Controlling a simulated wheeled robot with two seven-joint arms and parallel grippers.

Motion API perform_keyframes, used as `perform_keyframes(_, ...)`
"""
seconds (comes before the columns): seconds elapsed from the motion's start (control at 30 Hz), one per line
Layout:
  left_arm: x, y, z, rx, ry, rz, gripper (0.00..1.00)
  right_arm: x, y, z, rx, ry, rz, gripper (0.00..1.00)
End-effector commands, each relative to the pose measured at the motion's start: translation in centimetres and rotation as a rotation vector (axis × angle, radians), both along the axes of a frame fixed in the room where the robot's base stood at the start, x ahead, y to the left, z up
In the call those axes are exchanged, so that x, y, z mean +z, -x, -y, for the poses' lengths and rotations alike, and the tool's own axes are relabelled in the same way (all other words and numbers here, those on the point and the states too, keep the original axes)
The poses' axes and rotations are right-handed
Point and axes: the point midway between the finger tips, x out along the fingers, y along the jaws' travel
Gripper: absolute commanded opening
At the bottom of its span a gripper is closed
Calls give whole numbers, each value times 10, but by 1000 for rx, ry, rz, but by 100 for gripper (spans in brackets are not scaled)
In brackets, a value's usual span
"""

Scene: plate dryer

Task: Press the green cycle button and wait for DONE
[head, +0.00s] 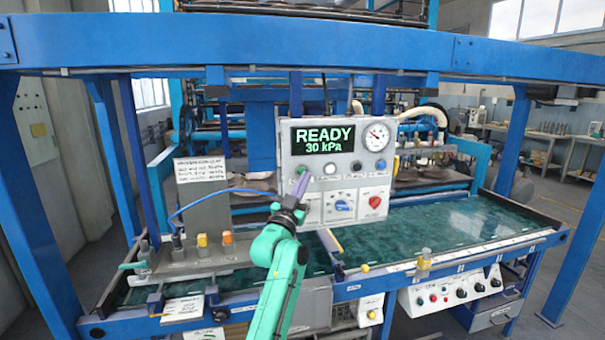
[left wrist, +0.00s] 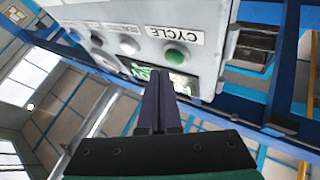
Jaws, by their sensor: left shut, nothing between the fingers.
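The grey control panel (head: 290,155) has a screen (head: 323,138) reading "READY 30 kPa" in green. The green cycle button (head: 302,170) sits under the left end of the screen. In the left wrist view the green button (left wrist: 174,57) shows whole beside a "CYCLE" label (left wrist: 175,34). My left gripper (head: 304,180) is shut and empty, its tip pointing up at the panel just below the button. In the left wrist view the shut fingers (left wrist: 159,72) end a little short of the button in the picture. The exact gap is hard to tell. My right gripper is not in view.
A pressure gauge (head: 377,137) is right of the screen. White (head: 330,169) and dark (head: 356,166) buttons sit right of the green one, with a blue knob (head: 342,206) and red knob (head: 375,202) below. A blue beam (head: 300,45) crosses above; the wet green bed (head: 440,225) lies below.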

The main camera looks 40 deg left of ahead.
Motion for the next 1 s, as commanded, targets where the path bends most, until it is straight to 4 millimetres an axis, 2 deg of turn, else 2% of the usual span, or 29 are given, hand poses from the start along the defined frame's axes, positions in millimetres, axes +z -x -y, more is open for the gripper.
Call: perform_keyframes(1.0, 0, -8, -11, -1, -1, 1, 0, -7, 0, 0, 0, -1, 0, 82)
